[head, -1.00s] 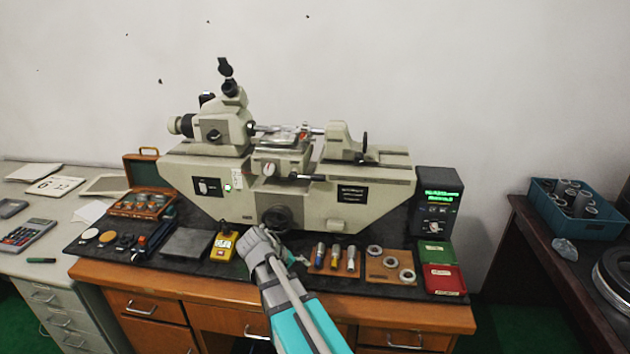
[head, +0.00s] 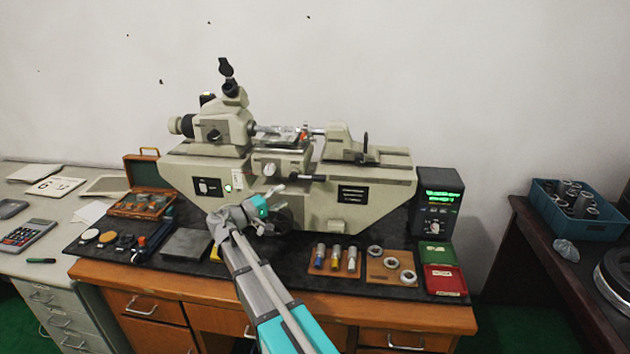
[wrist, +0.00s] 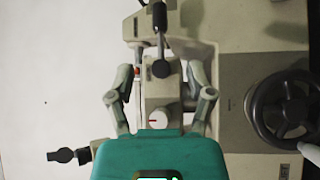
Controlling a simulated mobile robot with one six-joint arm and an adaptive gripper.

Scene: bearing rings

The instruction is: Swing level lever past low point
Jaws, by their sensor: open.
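The level lever (head: 312,177) sticks out about horizontally to the right from the front of the grey measuring machine (head: 225,165), with a dark grip at its end. In the wrist view, the lever (wrist: 160,42) is a thin rod running up the picture from a round dark hub to the dark grip. My gripper (head: 275,208) is in front of the machine, left of and below the lever in the head view. In the wrist view, my gripper (wrist: 161,70) is open, its fingers on either side of the hub's line; it appears to hold nothing. I cannot tell the depth gap to the lever.
A white knob with a red mark (wrist: 159,118) sits near the fingers, and a black handwheel (wrist: 282,108) is at the right. On the bench, a board with several rings (head: 378,278) and a display box (head: 438,205) stand to the right. An open wooden case (head: 140,206) is at the left.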

